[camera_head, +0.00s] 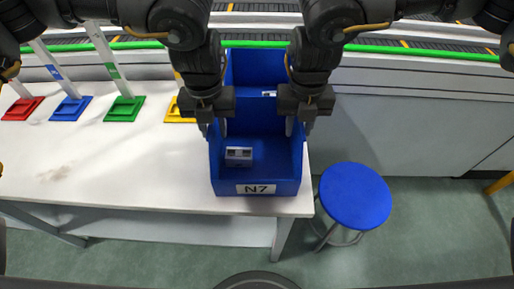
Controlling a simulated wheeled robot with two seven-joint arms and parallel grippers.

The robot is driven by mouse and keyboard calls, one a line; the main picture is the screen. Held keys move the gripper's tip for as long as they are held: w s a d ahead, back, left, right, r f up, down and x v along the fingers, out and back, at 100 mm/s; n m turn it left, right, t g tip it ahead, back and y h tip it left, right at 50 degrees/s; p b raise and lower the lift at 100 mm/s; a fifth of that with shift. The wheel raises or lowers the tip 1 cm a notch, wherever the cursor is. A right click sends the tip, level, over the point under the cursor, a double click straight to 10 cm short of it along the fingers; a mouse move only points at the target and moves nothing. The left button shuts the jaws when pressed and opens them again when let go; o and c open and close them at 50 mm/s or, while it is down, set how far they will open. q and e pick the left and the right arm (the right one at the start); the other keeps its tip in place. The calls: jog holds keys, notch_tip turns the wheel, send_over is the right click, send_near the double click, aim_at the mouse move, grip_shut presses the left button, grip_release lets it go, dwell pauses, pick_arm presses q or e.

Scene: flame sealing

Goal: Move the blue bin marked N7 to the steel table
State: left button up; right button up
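The blue bin marked N7 (256,180) sits at the right end of the white table, its label facing me. A small grey block with dark openings (239,155) lies inside it. My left gripper (207,130) is at the bin's left wall and my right gripper (301,128) is at its right wall. Both point down; their fingertips are small and partly hidden, so I cannot tell whether they grip the walls. The steel table cannot be made out for certain.
Red (22,108), blue (70,107), green (124,109) and yellow (178,112) stands line the white table (110,180). Another blue bin (256,66) is behind N7. A blue stool (355,195) stands right of the table. A conveyor with a green rail (420,49) runs behind.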

pick_arm(q)
jog(key=shift+f, duration=0.45)
pick_arm(e)
jog(key=shift+f, duration=0.45)
pick_arm(q)
grip_shut()
pick_arm(e)
grip_shut()
jog(key=shift+r, duration=0.1)
